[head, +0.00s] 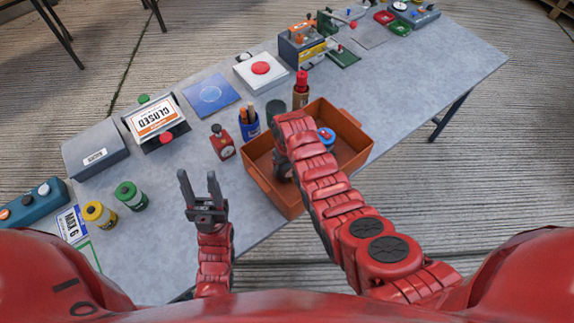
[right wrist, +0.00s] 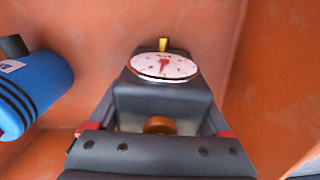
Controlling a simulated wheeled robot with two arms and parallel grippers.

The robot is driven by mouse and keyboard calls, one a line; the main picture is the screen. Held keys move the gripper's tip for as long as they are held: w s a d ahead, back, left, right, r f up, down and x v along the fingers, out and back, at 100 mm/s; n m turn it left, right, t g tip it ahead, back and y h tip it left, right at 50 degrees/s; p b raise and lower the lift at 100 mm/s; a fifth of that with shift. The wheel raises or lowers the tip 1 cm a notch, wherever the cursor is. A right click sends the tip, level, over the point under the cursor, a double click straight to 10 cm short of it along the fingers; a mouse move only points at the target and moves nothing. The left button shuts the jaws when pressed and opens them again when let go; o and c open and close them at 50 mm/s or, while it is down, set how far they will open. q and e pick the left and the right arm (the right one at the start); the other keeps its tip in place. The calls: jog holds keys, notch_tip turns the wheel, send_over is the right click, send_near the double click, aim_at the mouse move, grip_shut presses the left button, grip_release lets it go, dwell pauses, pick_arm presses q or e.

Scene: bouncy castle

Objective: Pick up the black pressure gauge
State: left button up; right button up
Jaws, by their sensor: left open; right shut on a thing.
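The black pressure gauge (right wrist: 163,66), with a white round dial and red needle, sits between the fingers of my right gripper (right wrist: 160,108) in the right wrist view. The gripper is shut on its black body, inside the orange bin. In the head view my right arm reaches down into the bin (head: 355,122) and hides most of that gripper and the gauge. I cannot tell whether the gauge touches the bin floor. My left gripper (head: 201,190) is open and empty, near the table's front edge, left of the bin.
A blue cylinder (right wrist: 32,92) lies in the bin beside the gauge. A red bottle (head: 222,142), a blue pen cup (head: 249,124) and a dark cup (head: 276,113) stand near the bin. Green (head: 131,196) and yellow (head: 99,214) jars stand at left. The table's right end has bare surface.

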grip_shut()
jog(key=shift+w+r, duration=0.1)
jog(key=shift+r, duration=0.05)
